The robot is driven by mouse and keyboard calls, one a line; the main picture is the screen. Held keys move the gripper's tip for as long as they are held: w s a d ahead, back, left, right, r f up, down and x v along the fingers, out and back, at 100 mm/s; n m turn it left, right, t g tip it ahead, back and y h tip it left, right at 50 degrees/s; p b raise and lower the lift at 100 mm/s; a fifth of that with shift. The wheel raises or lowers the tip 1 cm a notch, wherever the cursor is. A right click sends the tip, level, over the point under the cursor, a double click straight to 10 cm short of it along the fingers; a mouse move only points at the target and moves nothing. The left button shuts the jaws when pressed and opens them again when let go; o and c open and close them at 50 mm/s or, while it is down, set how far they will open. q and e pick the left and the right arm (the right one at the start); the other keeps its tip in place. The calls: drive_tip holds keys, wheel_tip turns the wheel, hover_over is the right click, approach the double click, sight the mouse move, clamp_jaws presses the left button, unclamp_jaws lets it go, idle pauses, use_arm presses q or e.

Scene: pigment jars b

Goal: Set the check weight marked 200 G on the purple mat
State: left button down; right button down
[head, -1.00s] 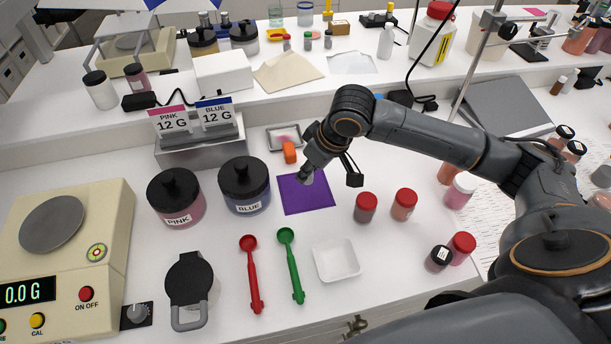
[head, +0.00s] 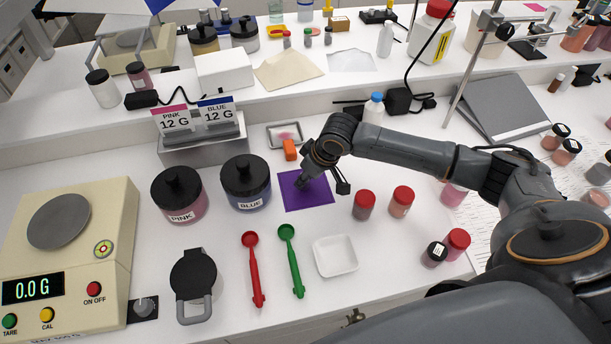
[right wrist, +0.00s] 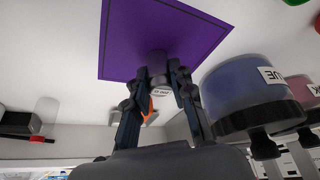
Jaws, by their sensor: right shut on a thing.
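The purple mat (head: 317,196) lies flat on the white bench, right of the jar marked BLUE. In the right wrist view the right gripper (right wrist: 158,72) is shut on a small grey cylinder, the check weight (right wrist: 158,59). Its pale marked face (right wrist: 161,92) is turned to the camera, but the marking is too small to read surely. The weight's far end is at or close above the mat (right wrist: 185,30); I cannot tell whether it touches. My left gripper is not in view.
The BLUE jar (head: 246,182) stands close left of the mat, with the PINK jar (head: 179,196) beyond. An orange block (head: 290,149) and small tray (head: 272,138) lie behind it. Two red-capped jars (head: 364,206) (head: 402,202) stand right, a white dish (head: 335,256) in front.

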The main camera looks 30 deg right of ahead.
drive_tip(key=c, duration=1.1)
unclamp_jaws()
drive_tip(key=shift+c, duration=0.2)
drive_tip(key=b+v, duration=0.1)
drive_tip(key=v, duration=1.1)
